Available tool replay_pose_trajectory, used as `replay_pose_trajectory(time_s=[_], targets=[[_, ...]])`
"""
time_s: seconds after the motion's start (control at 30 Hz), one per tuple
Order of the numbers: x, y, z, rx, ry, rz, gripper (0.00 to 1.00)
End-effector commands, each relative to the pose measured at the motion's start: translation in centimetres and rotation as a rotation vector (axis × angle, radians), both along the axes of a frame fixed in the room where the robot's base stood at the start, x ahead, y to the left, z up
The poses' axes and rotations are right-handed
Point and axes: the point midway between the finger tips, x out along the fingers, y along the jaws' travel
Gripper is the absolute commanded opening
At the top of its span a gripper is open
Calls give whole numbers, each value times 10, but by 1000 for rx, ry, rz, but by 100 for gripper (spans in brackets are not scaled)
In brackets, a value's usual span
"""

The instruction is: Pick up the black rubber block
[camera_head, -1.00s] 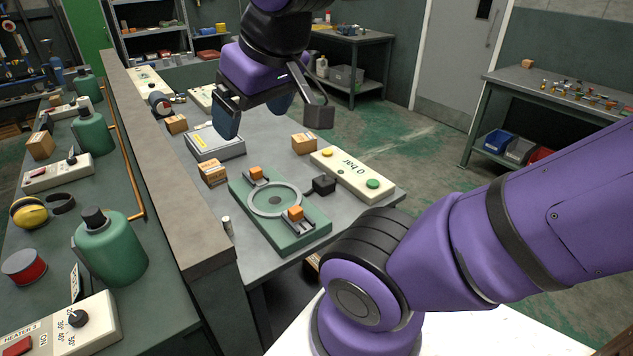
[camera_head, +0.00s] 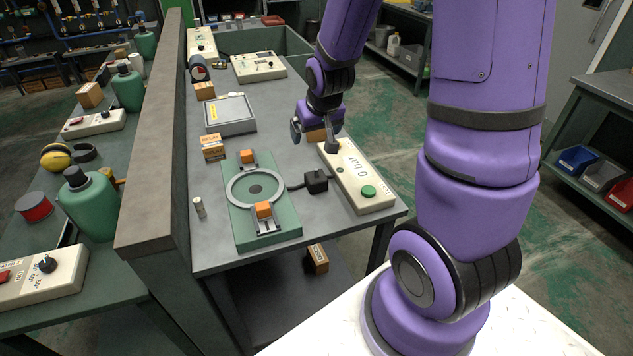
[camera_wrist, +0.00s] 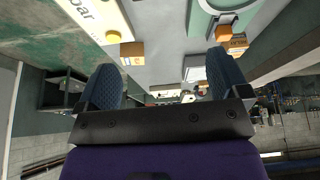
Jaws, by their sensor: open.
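The black rubber block (camera_head: 316,181) is a small dark cube on the grey workbench (camera_head: 285,225), between the green fixture plate (camera_head: 280,225) and the white "0 bar" gauge box (camera_head: 375,203). A dark cable or arm runs from its left side toward the fixture. My gripper (camera_head: 313,138) is open above the bench, behind the block and near the far end of the gauge box. Both blue-padded fingers show in the wrist view (camera_wrist: 163,78) with nothing between them. I cannot make out the block in the wrist view.
The fixture carries a grey ring and two orange blocks (camera_head: 264,210). A cardboard box (camera_head: 316,135) stands partly hidden by my gripper. Relay boxes (camera_head: 212,150), a grey scale (camera_head: 230,113) and a small cylinder (camera_head: 199,208) stand left. A raised wall (camera_head: 160,130) bounds the bench on the left.

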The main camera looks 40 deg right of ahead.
Motion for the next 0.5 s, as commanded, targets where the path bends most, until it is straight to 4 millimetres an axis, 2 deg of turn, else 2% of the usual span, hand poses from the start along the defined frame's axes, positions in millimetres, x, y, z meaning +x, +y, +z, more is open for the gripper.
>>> replay_pose_trajectory(time_s=[0.03,0.2,0.33,0.5], targets=[[3,-5,-19,3,13,-11,94],[10,-19,-66,7,17,-37,94],[11,-26,-90,10,18,-50,94],[13,-30,-105,11,17,-57,94]])
